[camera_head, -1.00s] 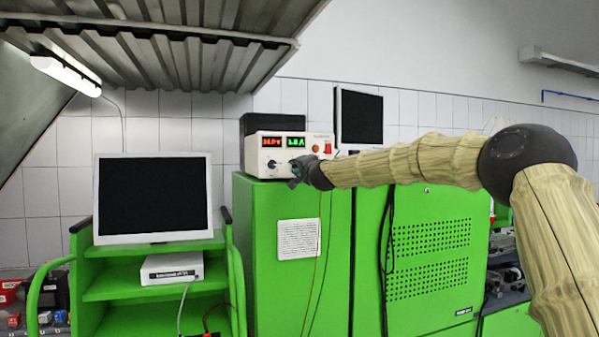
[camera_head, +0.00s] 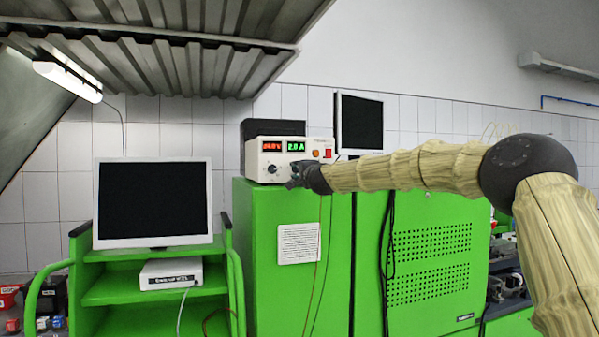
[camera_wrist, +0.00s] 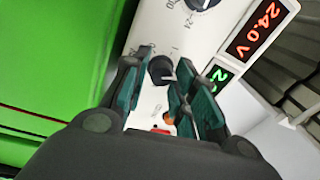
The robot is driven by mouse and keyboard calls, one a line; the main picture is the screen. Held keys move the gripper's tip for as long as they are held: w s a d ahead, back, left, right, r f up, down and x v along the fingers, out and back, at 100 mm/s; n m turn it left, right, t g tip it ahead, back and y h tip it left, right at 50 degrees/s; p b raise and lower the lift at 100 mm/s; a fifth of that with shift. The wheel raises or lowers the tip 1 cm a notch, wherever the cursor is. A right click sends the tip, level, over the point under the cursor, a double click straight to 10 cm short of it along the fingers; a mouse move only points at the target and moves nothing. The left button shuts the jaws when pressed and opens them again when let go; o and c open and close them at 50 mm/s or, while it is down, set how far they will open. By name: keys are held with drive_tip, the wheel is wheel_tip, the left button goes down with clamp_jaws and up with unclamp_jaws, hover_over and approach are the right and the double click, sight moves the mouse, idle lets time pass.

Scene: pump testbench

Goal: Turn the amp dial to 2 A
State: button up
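The white power supply (camera_head: 254,160) stands on the green cabinet. Its red display (camera_head: 272,146) reads about 24.0 V, and its green display (camera_head: 296,147) reads 2.0 A. In the wrist view the red display (camera_wrist: 257,28) reads 24.0 V; the green one (camera_wrist: 217,76) is partly hidden by a finger. The black amp dial (camera_wrist: 161,70) lies between the fingertips of my gripper (camera_wrist: 158,90). The fingers are spread, with a gap at the left; I cannot tell whether the right finger touches the dial. In the head view my gripper (camera_head: 293,181) hides the amp dial. The volt dial (camera_head: 272,169) is left of it.
The green cabinet (camera_head: 262,215) is below the supply. An orange knob (camera_head: 316,153) and a red switch (camera_head: 327,153) are on the panel's right side. A dark monitor (camera_head: 358,122) stands behind, above my arm. A computer monitor (camera_head: 152,200) stands on a green cart at the left.

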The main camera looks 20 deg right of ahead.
drive_tip(key=shift+o, duration=0.8)
drive_tip(key=shift+s, duration=0.1)
drive_tip(key=s+f, duration=0.1)
drive_tip(key=s, duration=1)
drive_tip(key=shift+s, duration=0.4)
drive_tip(key=shift+d, duration=0.1)
